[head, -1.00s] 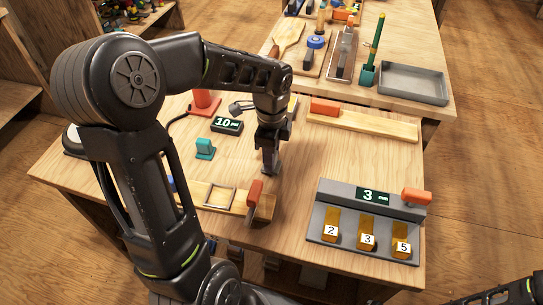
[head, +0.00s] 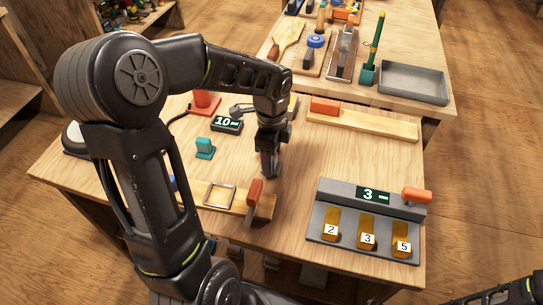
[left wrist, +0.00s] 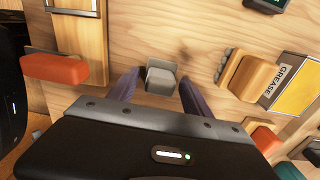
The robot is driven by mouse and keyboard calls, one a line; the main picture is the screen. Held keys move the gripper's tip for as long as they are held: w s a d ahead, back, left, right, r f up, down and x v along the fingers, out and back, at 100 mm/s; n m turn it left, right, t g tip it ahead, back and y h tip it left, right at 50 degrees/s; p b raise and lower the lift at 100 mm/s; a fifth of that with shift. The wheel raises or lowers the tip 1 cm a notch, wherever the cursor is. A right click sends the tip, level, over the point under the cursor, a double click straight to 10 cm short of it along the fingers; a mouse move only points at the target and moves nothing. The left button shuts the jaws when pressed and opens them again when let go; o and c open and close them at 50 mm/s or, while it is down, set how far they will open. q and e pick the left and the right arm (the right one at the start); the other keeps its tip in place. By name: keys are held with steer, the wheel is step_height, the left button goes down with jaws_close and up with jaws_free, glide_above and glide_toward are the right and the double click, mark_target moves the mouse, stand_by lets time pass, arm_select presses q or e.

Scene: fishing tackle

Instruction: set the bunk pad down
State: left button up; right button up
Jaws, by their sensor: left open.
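A small grey block (left wrist: 161,78), which I take to be the bunk pad, stands on the wooden bench between my left fingers in the left wrist view. My left gripper (left wrist: 158,88) is open, with a dark finger on each side of the block and visible gaps to both. In the head view the left gripper (head: 269,172) points down at the bench, right of the teal block and behind the orange-handled board. The grey block is mostly hidden there by the fingers. My right gripper is not in view; only part of its arm shows at the lower right.
The board with an orange handle (head: 255,192) lies close in front of the left gripper. A grey station (head: 330,195) with numbered amber blocks stands to the right. A yellow grease tin (left wrist: 290,88) and a tan block (left wrist: 250,82) are nearby. Bench space right of the gripper is clear.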

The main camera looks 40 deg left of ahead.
arm_select(q)
step_height(320, 180, up, 12)
steer(key=shift+r, duration=0.15)
stand_by(0.4)
stand_by(0.5)
